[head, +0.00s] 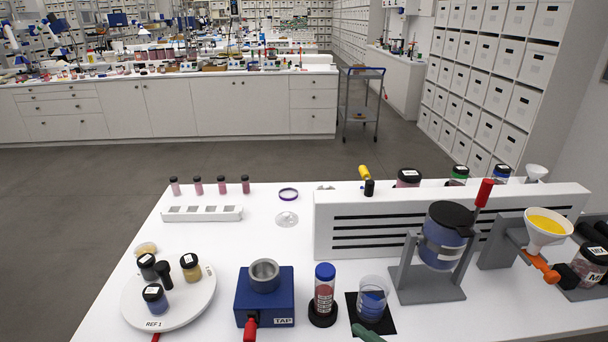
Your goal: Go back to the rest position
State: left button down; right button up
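Neither of my grippers shows in the head view. The white table in front of me (240,235) carries the pigment jars and tools. At the left, a round white turntable marked REF 1 (195,312) holds several dark-lidded jars, among them a blue one (156,300) and a yellowish one (190,267). A blue tap device (280,308) has a grey metal cup (264,276) on top. Right of it stand a blue-capped tube of reddish powder (325,292) and a clear beaker with blue contents (372,300).
A white slotted panel (335,220) runs across the table's right half. Before it stand a grey stand (418,286) holding a tilted blue jar (440,245) and a funnel of yellow powder (546,226). A white rack (203,213) is at the back left. Table room is clear between rack and tap device.

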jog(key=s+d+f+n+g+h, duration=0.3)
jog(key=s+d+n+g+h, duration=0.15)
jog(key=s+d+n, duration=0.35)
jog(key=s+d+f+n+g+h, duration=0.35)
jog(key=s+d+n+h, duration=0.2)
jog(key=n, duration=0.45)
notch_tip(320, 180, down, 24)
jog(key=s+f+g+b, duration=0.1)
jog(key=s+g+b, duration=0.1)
jog(key=b, duration=0.1)
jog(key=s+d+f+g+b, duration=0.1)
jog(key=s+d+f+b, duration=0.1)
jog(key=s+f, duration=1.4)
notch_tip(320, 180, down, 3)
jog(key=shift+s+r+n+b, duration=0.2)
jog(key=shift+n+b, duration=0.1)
